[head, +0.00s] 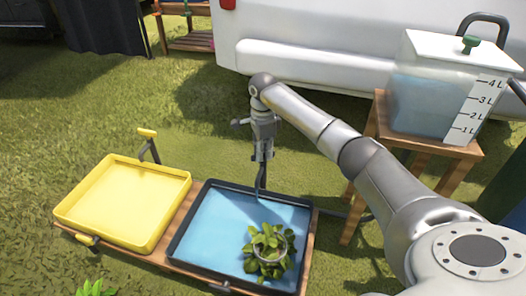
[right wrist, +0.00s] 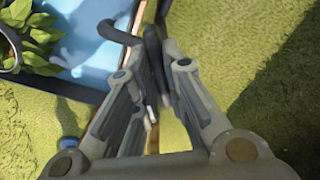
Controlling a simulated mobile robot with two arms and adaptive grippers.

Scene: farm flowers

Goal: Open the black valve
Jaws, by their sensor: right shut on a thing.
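The black valve (right wrist: 153,45) shows in the right wrist view as a dark lever between my fingers. A dark curved spout (right wrist: 112,32) beside it leans over the blue tray. In the head view a dark pipe (head: 261,179) rises at the back edge of the blue tray (head: 196,213). My right gripper (head: 264,154) points down at the top of this pipe and is shut on the valve, whose handle it mostly hides there. My left gripper is not in view.
A leafy potted plant (head: 268,250) stands in the blue tray. A yellow tray (head: 122,205) with a yellow-handled tap (head: 147,132) is to its left. A water tank (head: 428,95) stands on a wooden stool (head: 377,130) at right. Grass lies behind the trays.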

